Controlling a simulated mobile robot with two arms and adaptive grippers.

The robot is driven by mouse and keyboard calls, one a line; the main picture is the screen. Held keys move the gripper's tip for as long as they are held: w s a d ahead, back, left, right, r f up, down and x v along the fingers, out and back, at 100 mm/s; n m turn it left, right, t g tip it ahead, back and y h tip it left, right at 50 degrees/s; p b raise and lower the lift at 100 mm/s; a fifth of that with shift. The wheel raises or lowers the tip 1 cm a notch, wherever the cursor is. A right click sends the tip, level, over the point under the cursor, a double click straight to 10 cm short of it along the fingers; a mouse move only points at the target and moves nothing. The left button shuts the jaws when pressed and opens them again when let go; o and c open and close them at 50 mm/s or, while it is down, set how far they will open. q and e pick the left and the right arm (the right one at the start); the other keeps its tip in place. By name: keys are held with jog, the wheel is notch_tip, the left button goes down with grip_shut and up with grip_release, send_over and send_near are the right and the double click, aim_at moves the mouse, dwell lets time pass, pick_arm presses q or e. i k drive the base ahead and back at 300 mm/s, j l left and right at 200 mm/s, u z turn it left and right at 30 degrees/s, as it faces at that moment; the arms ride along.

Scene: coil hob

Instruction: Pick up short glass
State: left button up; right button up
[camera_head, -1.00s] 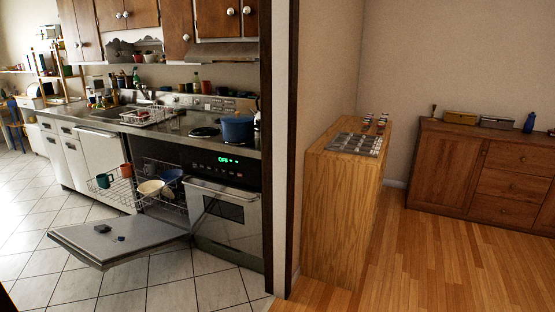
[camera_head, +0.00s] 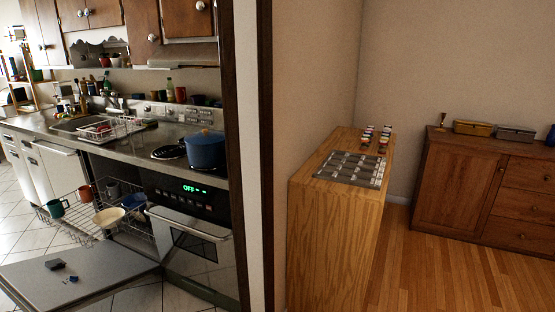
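I cannot clearly make out a short glass in the head view. Several small cups and bottles stand at the back of the kitchen counter (camera_head: 120,150), too small to tell apart. The open dishwasher rack (camera_head: 75,222) holds a green mug (camera_head: 56,208), an orange-brown mug (camera_head: 85,193) and a cream bowl (camera_head: 108,217). A clear or grey item in the rack is too small to identify. Neither of my grippers is in view.
The lowered dishwasher door (camera_head: 110,277) juts out over the floor. A blue pot (camera_head: 205,152) stands on the hob. A dark door frame and wall separate the kitchen from a wooden cabinet (camera_head: 325,235) with a checkered board (camera_head: 350,168). A dresser (camera_head: 465,190) stands at right.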

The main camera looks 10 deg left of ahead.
aim_at(136, 137)
jog(key=i+j+u, duration=0.1)
jog(key=i+u, duration=1)
jog(key=k, duration=0.1)
